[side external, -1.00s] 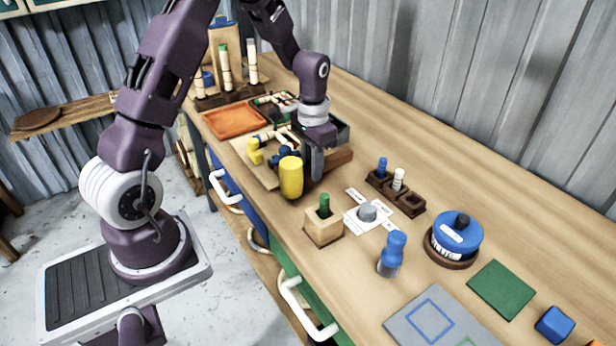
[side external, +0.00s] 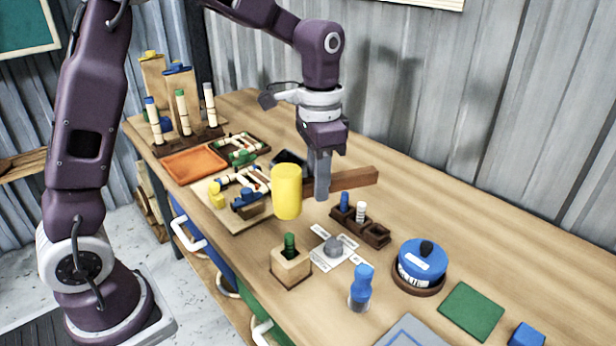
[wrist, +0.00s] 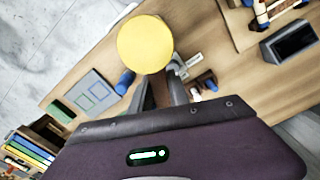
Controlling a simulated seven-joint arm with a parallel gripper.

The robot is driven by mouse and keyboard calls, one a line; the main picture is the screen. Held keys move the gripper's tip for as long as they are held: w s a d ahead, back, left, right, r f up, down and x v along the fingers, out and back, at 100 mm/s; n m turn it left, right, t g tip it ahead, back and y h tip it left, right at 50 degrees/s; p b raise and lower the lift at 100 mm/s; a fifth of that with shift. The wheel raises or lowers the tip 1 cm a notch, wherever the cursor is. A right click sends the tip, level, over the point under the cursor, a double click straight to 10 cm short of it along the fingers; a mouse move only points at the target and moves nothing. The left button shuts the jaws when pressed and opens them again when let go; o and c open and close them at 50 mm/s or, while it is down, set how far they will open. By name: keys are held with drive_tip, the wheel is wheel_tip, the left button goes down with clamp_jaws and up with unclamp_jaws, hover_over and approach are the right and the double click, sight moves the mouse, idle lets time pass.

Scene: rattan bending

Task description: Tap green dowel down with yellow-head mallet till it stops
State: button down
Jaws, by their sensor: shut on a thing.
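My gripper (side external: 320,194) is shut on the wooden handle (side external: 350,180) of the mallet. The mallet's yellow head (side external: 287,190) is a cylinder, held in the air to the left of my fingers. The green dowel (side external: 290,242) stands upright in a light wooden block (side external: 291,268), its top part showing above the block. In the side view the head appears above the dowel, with a gap between them. In the wrist view the yellow head (wrist: 146,44) fills the upper middle beyond my gripper (wrist: 160,92); I cannot make out the dowel or its block there.
A white card with a grey knob (side external: 333,246) lies right of the block. A blue bottle-shaped thing (side external: 361,288), a dark peg rack (side external: 360,228) and a blue round container (side external: 422,262) stand nearby. An orange tray (side external: 194,163) lies farther back.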

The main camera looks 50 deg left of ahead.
drive_tip(key=shift+f, duration=1.55)
drive_tip(key=shift+f, duration=1.8)
drive_tip(key=shift+r, duration=1.8)
drive_tip(key=shift+f, duration=0.15)
drive_tip(key=shift+f, duration=0.25)
